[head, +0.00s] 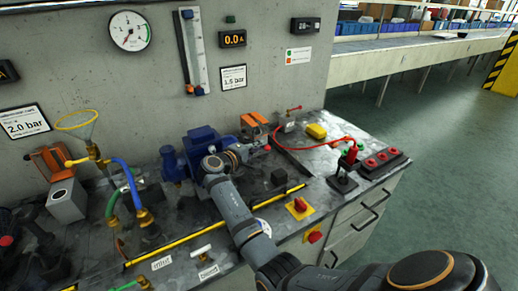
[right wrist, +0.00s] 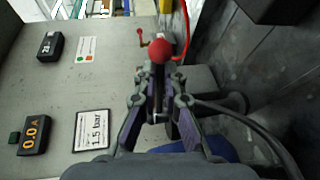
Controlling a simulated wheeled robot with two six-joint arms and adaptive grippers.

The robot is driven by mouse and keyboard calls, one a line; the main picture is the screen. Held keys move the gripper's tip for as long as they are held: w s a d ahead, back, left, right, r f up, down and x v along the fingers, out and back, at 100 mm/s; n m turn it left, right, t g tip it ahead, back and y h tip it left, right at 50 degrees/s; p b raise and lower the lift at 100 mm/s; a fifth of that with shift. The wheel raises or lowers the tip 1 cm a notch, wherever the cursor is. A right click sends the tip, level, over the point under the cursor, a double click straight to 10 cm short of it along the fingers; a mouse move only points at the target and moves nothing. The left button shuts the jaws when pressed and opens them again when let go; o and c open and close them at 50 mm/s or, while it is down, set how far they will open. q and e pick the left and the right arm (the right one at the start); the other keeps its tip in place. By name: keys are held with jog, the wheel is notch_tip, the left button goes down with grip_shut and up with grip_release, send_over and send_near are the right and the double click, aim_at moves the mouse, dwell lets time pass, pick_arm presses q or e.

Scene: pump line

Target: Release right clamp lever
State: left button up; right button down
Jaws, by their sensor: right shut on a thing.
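My right gripper (head: 258,151) reaches over the bench beside the blue pump (head: 203,138). It is shut on the right clamp lever, whose red ball knob (head: 267,147) shows just past the fingertips. In the right wrist view the red knob (right wrist: 160,50) stands beyond the tips of the gripper (right wrist: 158,84), and a thin shaft runs between the fingers. The lever's base is mostly hidden by the gripper. My left gripper is not in view.
An orange-topped unit (head: 254,119) stands behind the gripper against the wall. A red cable (head: 325,146) curves near a yellow box (head: 316,131). A yellow rail (head: 215,229) runs along the bench, with a red-and-yellow switch (head: 299,207) in front.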

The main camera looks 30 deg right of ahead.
jog(key=c, duration=1.5)
grip_release()
jog(key=shift+o, duration=0.2)
